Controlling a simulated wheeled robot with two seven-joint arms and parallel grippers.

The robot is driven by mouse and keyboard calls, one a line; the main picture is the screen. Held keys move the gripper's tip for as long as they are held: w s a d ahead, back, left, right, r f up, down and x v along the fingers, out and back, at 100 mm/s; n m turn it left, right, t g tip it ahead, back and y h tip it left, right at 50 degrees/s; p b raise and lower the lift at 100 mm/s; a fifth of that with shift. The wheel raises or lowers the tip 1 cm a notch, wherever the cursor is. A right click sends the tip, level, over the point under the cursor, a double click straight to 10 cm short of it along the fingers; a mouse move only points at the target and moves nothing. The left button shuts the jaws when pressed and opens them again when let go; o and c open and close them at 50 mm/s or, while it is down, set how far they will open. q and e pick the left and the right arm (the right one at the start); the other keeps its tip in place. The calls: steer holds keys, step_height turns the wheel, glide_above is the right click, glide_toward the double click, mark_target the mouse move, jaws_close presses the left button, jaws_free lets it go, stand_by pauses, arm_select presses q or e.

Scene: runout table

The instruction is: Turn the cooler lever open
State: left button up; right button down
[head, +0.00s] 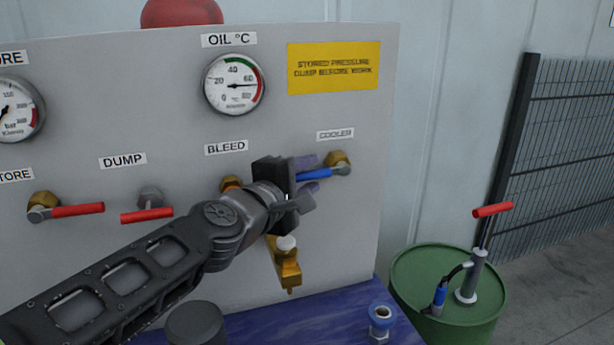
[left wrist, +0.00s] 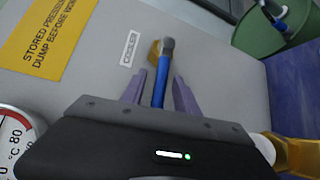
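The cooler lever has a blue handle (head: 315,174) that points left from its brass valve (head: 339,160), under the COOLER label (head: 335,134). In the left wrist view the blue handle (left wrist: 160,82) lies between the two purple fingers, with the brass valve and grey pivot beyond the tips. My left gripper (head: 318,175) is at the handle, one finger above and one below. Gaps show on both sides of the handle in the left wrist view, so the fingers (left wrist: 157,88) look open around it. My right gripper is not in view.
The DUMP lever (head: 147,215) and another red lever (head: 77,210) are on the panel to the left. A brass fitting (head: 287,268) sticks out below my left gripper. A green drum (head: 440,285) with a hand pump stands at right.

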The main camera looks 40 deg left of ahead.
arm_select(q)
steer(key=shift+c, duration=0.5)
jaws_close()
stand_by(0.8)
